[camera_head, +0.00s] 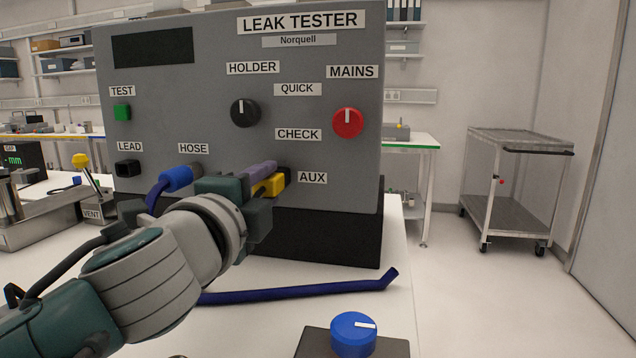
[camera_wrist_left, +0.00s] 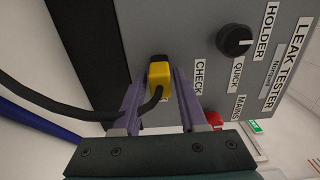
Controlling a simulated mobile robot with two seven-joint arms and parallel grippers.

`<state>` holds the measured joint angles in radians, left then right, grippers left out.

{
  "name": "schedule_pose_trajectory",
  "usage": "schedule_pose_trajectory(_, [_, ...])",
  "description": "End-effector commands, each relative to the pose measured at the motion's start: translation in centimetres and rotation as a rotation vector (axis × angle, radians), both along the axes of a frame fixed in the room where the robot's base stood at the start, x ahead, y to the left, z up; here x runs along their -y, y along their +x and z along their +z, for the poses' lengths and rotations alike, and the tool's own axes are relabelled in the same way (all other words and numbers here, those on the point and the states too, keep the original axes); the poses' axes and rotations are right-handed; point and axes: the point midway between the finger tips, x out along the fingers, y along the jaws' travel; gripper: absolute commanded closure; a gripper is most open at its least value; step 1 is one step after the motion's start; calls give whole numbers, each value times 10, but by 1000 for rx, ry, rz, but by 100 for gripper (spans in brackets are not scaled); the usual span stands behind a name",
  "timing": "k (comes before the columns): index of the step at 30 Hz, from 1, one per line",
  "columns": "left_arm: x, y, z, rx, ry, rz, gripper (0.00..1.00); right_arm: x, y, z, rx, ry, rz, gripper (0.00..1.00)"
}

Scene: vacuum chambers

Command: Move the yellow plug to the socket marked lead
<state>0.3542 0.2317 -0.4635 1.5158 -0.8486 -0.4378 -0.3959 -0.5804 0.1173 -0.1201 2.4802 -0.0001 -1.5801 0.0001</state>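The yellow plug (camera_head: 271,185) sits in the AUX socket (camera_head: 287,175) at the lower right of the grey leak tester's panel. The left wrist view shows the plug (camera_wrist_left: 160,77) between the two purple fingers of my left gripper (camera_wrist_left: 160,85), its dark cable hanging down between them. One finger lies along each side of the plug; I cannot tell whether they press on it. In the head view my left gripper (camera_head: 264,176) reaches in from the lower left. The LEAD socket (camera_head: 128,168), a black block, is at the panel's left and looks empty. My right gripper is not in view.
A blue plug (camera_head: 176,178) is at the HOSE socket, between LEAD and AUX. A dark blue hose (camera_head: 300,293) lies on the white bench. A blue knob (camera_head: 353,333) on a dark box stands at the front. A yellow-tipped lever (camera_head: 82,161) stands left by VENT.

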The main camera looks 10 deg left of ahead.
Motion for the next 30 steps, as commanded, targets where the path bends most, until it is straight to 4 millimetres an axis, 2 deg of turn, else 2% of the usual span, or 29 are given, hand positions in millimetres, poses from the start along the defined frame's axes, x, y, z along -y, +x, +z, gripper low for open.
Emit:
schedule_pose_trajectory(1, [0,0,0,0,0,0,65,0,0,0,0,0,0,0])
schedule_pose_trajectory(9, [0,0,0,0,0,0,95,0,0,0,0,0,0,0])
schedule_pose_trajectory(11, [0,0,0,0,0,0,100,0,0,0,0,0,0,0])
schedule_pose_trajectory(30, [0,0,0,0,0,0,100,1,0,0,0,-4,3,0])
